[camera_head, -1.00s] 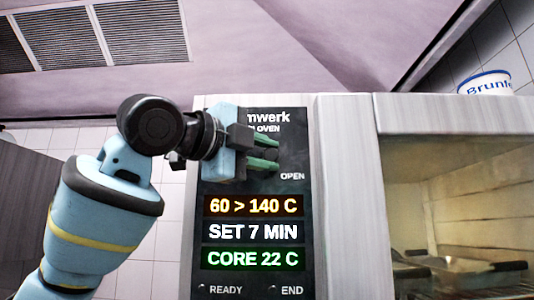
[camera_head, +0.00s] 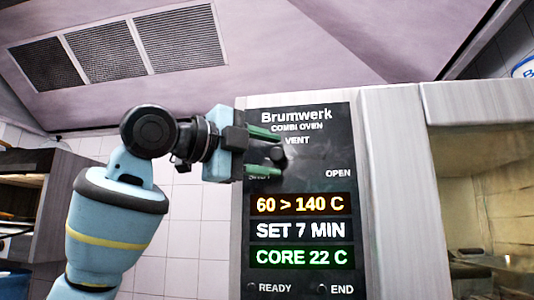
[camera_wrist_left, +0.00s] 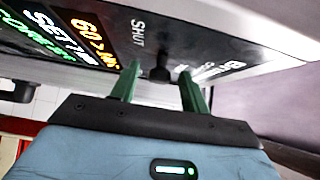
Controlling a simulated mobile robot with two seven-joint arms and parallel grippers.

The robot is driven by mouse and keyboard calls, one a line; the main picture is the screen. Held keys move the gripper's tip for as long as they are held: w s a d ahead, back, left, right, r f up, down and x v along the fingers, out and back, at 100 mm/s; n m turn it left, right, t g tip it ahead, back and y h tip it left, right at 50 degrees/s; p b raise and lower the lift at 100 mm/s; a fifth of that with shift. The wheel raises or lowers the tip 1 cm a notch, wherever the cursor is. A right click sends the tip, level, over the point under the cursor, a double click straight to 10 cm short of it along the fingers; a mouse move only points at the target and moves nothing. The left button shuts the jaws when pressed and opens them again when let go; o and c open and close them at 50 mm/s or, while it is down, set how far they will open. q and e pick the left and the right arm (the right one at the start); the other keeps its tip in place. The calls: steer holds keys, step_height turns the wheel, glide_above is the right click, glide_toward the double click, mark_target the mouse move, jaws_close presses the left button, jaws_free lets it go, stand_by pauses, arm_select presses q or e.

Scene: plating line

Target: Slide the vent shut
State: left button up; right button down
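The vent's dark knob (camera_head: 278,156) stands out from the black oven panel (camera_head: 318,178), below the word VENT. It is nearer the SHUT label, which a finger partly covers, than the OPEN label (camera_head: 338,173). My left gripper (camera_head: 272,152) is at the panel with its two green fingers apart, one above and one below the knob. In the left wrist view the knob (camera_wrist_left: 159,67) sits between the fingertips (camera_wrist_left: 160,78), with a small gap showing on each side. The SHUT label (camera_wrist_left: 138,33) is just beyond it. My right gripper is not in view.
The panel shows lit lines for temperature, time and core. The oven's glass door (camera_head: 487,190) is to the right. Shelving (camera_head: 28,205) stands at the far left. A slatted ceiling vent (camera_head: 118,45) is overhead.

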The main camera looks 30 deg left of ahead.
arm_select(q)
steer(key=shift+d, duration=0.1)
steer(key=v, duration=0.8)
steer(key=shift+w, duration=0.1)
stand_by(0.5)
